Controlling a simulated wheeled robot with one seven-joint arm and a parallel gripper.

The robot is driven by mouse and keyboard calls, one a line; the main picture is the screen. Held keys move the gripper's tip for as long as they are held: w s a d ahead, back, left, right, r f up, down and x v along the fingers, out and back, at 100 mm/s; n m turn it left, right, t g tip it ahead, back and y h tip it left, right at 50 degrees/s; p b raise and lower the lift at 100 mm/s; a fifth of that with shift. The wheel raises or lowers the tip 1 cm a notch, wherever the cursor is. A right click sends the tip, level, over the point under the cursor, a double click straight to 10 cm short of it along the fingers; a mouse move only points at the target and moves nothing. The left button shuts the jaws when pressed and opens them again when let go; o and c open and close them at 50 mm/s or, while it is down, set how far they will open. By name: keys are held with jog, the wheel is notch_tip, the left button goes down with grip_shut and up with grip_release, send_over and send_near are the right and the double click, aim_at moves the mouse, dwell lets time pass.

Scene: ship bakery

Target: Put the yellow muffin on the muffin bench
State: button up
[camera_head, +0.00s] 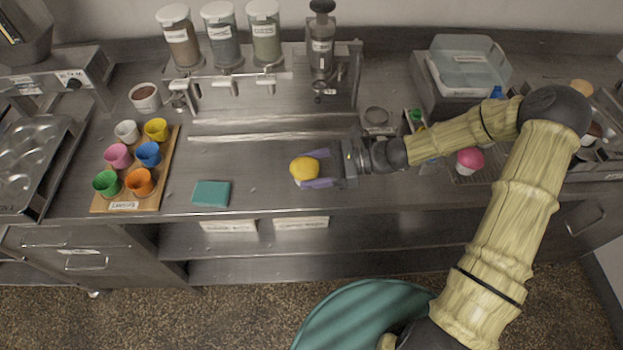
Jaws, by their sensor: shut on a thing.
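The yellow muffin (303,169) is between the purple fingers of my gripper (314,169), over the middle of the steel counter. My gripper is shut on it and points left. Whether the muffin touches the counter is hard to tell. Its underside is hidden. A pink-topped muffin (470,160) stands at the right, next to my forearm, on what looks like a wire rack (462,179). I cannot tell for sure which surface is the muffin bench.
A wooden board (167,182) with several coloured cups is at the left. A teal cloth (211,193) lies near the front edge. Labelled jars (222,35) and a dispenser (321,45) stand behind. A clear bin (468,65) is at back right.

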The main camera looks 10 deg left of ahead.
jog(key=shift+f, duration=0.25)
jog(key=shift+f, duration=2.05)
jog(key=shift+f, duration=0.2)
jog(key=o, duration=0.8)
jog(key=shift+c, duration=0.2)
